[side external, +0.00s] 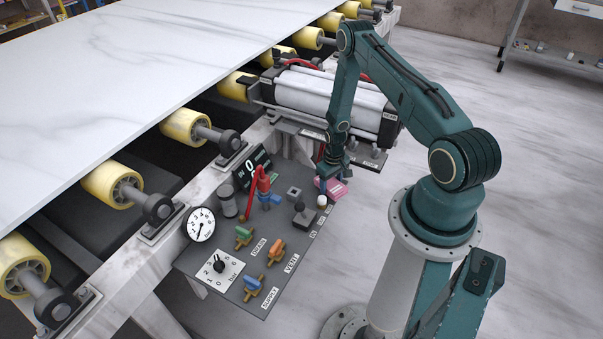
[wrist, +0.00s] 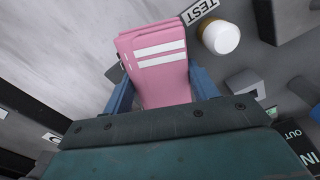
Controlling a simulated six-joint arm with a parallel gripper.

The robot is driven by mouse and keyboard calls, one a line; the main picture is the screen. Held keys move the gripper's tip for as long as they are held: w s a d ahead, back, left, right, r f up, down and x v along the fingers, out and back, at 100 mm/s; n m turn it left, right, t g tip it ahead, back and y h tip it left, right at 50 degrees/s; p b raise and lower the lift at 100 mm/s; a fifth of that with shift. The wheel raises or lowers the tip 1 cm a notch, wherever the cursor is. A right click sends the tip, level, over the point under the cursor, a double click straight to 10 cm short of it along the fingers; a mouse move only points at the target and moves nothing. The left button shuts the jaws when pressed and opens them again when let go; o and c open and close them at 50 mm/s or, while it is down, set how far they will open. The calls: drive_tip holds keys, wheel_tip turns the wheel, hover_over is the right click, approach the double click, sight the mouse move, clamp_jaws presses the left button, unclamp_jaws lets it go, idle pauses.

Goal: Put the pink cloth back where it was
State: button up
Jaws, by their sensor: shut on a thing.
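The pink cloth (wrist: 158,75) is a folded pad with white stripes. In the wrist view it sits between the two blue fingers of my gripper (wrist: 160,92), which is shut on it. In the side view the cloth (side external: 330,187) shows at the far right corner of the dark control panel (side external: 222,272), below my gripper (side external: 328,180). I cannot tell whether the cloth touches the panel or is held just above it.
A white-capped knob (wrist: 221,37) is close beside the cloth, near a TEST label (wrist: 199,10). The panel also carries a black joystick (side external: 304,216), a red lever (side external: 258,182), coloured valves and a gauge (side external: 201,224). A large cylinder (side external: 325,98) lies behind. Open floor is at right.

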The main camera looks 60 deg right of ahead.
sight(331, 182)
drive_tip(key=shift+f, duration=0.7)
drive_tip(key=shift+f, duration=0.1)
drive_tip(key=o, duration=1)
drive_tip(key=shift+r, duration=6.1)
drive_tip(key=shift+r, duration=0.1)
